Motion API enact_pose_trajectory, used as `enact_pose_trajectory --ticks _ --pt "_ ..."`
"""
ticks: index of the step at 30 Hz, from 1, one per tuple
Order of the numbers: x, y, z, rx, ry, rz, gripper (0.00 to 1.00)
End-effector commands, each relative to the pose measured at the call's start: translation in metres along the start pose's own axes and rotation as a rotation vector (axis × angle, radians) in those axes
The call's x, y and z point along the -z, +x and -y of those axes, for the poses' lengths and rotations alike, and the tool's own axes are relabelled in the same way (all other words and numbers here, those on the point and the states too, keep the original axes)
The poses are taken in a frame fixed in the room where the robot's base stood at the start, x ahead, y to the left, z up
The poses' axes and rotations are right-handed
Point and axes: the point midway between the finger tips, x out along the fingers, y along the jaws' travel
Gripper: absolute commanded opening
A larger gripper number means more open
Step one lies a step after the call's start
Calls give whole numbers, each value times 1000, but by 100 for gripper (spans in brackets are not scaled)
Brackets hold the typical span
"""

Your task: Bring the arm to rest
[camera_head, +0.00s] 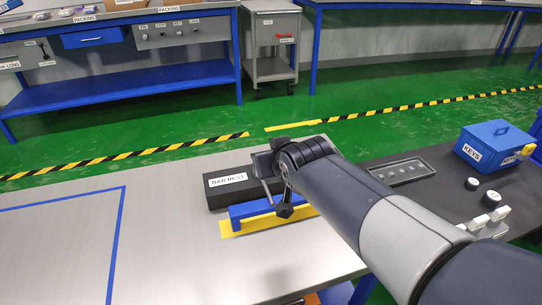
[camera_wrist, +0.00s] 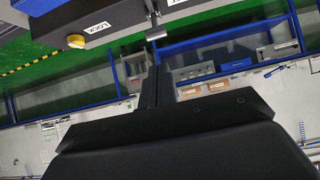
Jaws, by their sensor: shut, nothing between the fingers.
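My arm reaches from the lower right of the head view over the workbench (camera_head: 165,240). My gripper (camera_head: 273,188) is shut and empty. It is in front of the right part of a black block labelled BAR REST (camera_head: 222,191) and a blue bar (camera_head: 240,211), partly hiding both. I cannot tell whether it touches either. The bar lies along a yellow strip (camera_head: 232,230). In the wrist view the dark gripper body fills the bottom, with the narrow fingers (camera_wrist: 156,88) pointing up the picture.
A blue KEYS box (camera_head: 490,140), a grey slotted tray (camera_head: 400,171) and dark round knobs (camera_head: 490,198) are on the dark surface at right. Blue tape (camera_head: 119,225) marks the bare left bench. A grey cart (camera_head: 272,40) stands behind. The wrist view shows a yellow knob (camera_wrist: 75,41).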

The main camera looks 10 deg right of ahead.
Motion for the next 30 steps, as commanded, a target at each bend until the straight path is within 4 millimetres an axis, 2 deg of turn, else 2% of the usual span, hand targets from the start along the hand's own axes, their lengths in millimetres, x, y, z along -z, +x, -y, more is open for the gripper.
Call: enact_pose_trajectory --ticks 11,16,20,30 --pt "0 0 0 0 0 0 0" --pt "-1 7 0 0 0 1 0" --pt "-3 21 0 -1 0 4 0" --pt "-6 75 0 -1 1 9 0"
